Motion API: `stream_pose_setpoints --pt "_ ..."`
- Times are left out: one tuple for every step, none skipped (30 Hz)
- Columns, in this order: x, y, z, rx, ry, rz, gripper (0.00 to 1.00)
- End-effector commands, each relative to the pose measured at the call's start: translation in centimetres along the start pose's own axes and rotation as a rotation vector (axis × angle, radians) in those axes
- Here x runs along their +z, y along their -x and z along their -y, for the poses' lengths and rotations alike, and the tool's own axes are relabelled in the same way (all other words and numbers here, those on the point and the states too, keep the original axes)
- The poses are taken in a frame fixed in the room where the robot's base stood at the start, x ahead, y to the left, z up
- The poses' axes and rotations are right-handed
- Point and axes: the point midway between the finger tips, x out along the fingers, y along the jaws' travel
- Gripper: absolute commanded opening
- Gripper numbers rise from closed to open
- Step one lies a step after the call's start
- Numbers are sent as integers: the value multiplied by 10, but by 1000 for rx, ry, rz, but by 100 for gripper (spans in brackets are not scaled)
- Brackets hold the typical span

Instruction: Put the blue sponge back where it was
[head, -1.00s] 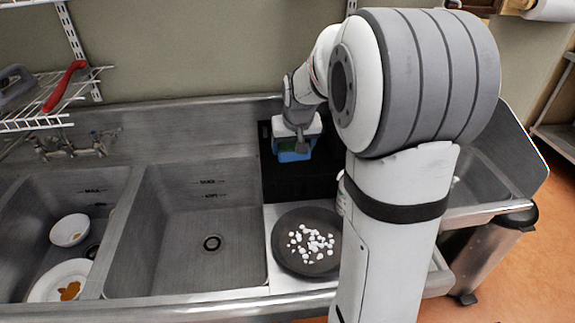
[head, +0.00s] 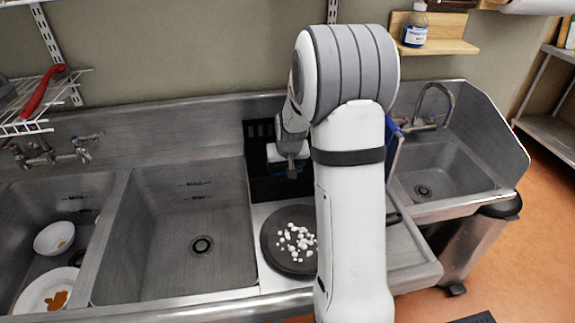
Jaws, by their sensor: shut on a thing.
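My gripper (head: 290,170) is over the black caddy (head: 258,140) between the middle basin and my arm. It points down and is shut on a blue thing, which looks like the blue sponge (head: 292,173). Only a little of the blue shows below and around the fingers, and it is dark there. The gripper covers part of the caddy's inside. I cannot tell whether the sponge touches the caddy.
A dark pan (head: 268,245) with several white pieces sits in front of the caddy. Left are an empty middle basin (head: 170,240) and a basin with a bowl (head: 54,238) and a plate (head: 35,300). A blue item (head: 392,150) shows behind my arm, near the right basin (head: 440,170).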

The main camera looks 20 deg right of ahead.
Motion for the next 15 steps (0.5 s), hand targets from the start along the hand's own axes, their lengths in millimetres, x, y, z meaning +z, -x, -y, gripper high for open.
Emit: stream_pose_setpoints --pt "0 0 0 0 0 -1 53" --pt "0 0 0 0 0 -1 53" --pt "0 0 0 0 1 -1 53" --pt "0 0 0 0 1 -1 53" --pt "0 0 0 0 1 -1 53" --pt "0 0 0 0 1 -1 53" --pt "0 -1 0 0 1 -1 53" --pt "1 -2 0 0 1 -1 53" --pt "2 -4 0 0 1 -1 53" --pt "1 -4 0 0 1 -1 77" --pt "1 -2 1 0 1 -1 79" --pt "1 -2 1 0 1 -1 82" --pt "1 -2 1 0 1 -1 85" --pt "1 -2 1 0 1 -1 87" --pt "1 -2 1 0 1 -1 91"
